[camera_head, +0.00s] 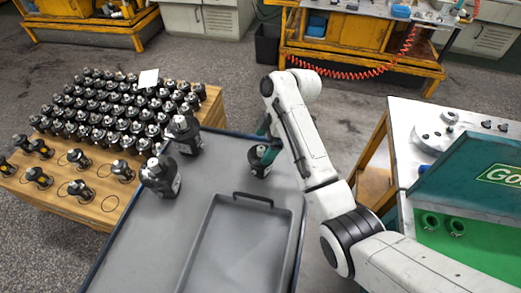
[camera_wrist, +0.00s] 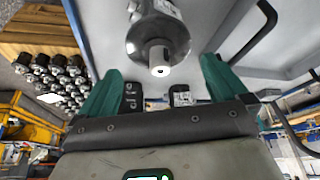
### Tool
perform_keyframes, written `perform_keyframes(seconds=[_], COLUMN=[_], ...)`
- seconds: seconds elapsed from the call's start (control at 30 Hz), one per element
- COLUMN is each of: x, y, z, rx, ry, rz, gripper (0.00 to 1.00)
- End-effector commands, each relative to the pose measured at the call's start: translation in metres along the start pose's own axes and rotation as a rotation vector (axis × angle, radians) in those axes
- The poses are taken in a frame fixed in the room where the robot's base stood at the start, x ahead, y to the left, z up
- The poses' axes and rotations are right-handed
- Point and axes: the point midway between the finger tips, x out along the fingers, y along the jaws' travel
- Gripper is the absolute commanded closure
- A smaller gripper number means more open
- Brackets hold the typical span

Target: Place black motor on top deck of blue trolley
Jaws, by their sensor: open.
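A black motor (camera_head: 259,168) with a silver shaft stands upright on the grey top deck (camera_head: 228,165) of the blue-edged trolley. My gripper (camera_head: 268,149) is right at this motor, with its teal fingers partly hidden by my arm. In the wrist view the motor (camera_wrist: 150,32) shows between and beyond the fingers of my open gripper (camera_wrist: 160,66), its shaft facing the camera. I cannot tell whether a finger touches it. Two more black motors, one nearer (camera_head: 161,178) and one farther back (camera_head: 186,139), stand on the deck's left side.
A grey tray with a black handle (camera_head: 253,199) lies on the deck's front part. A wooden pallet (camera_head: 112,205) at left holds many motors and a white card (camera_head: 148,78). A white-topped bench (camera_head: 405,125) with a green box stands at right. Orange workbenches stand behind.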

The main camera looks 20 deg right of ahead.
Motion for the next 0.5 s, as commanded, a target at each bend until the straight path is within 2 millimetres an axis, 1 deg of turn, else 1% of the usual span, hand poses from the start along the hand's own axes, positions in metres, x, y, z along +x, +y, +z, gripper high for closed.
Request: perform_keyframes(seconds=[0.03,0.1,0.3,0.4,0.5], x=[-0.011,-0.025,-0.062,-0.071,-0.075], y=[0.001,0.001,0.0,0.0,0.0], z=[0.0,0.0,-0.001,0.0,0.0], rx=[-0.001,-0.001,0.0,0.0,0.0], ry=[0.001,0.001,0.0,0.0,-0.001], rz=[0.005,0.005,0.002,0.001,0.0], gripper=[0.0,0.0,0.0,0.0,0.0])
